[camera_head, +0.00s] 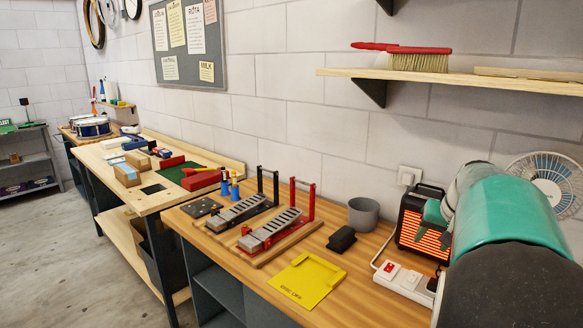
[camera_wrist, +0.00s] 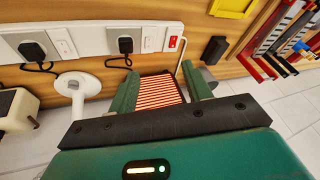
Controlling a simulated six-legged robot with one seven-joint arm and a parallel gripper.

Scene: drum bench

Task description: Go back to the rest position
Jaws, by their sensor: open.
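The desk fan (camera_head: 548,176) has a white cage and stands at the right, close to the wall. My teal arm hides its lower part in the head view. In the wrist view a white round base with a short stalk (camera_wrist: 78,85) stands left of my gripper and looks like the fan's foot. I cannot make out the speed dial or its setting in either view. My gripper (camera_wrist: 162,82) is open and empty, its two green fingers apart above a heater. In the head view its fingers (camera_head: 436,212) show beside the heater, apart from the fan.
The heater (camera_head: 418,226) has a glowing orange grille. A white power strip (camera_head: 403,281) with plugs and a red switch lies in front. A black block (camera_head: 342,239), grey pot (camera_head: 363,214), yellow tray (camera_head: 306,280) and pedals (camera_head: 271,231) stand left. A cream box (camera_wrist: 16,108) is at the wrist view's left.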

